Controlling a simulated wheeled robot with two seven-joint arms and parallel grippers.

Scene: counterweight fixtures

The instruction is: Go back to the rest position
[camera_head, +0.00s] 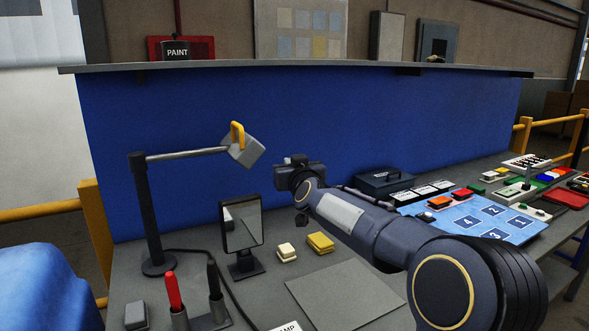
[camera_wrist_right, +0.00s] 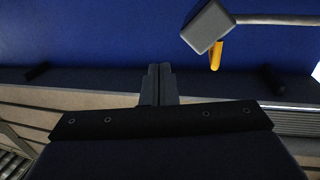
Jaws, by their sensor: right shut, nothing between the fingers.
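My right arm reaches in from the lower right in the head view. My right gripper (camera_head: 291,160) is raised over the bench in front of the blue panel, and its fingertips are hard to make out there. In the right wrist view its two fingers (camera_wrist_right: 159,70) are together with nothing between them. A grey block with a yellow handle (camera_head: 243,150) is at the end of a stand's horizontal arm, left of the gripper and apart from it. This block (camera_wrist_right: 208,28) also shows in the right wrist view. My left gripper is not in view.
The stand (camera_head: 147,215), a small framed mirror or screen (camera_head: 242,226) and yellow blocks (camera_head: 320,242) are on the bench, left of and below my arm. A blue numbered mat (camera_head: 520,234) and several coloured parts lie right. A shelf (camera_head: 290,67) runs above the blue panel.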

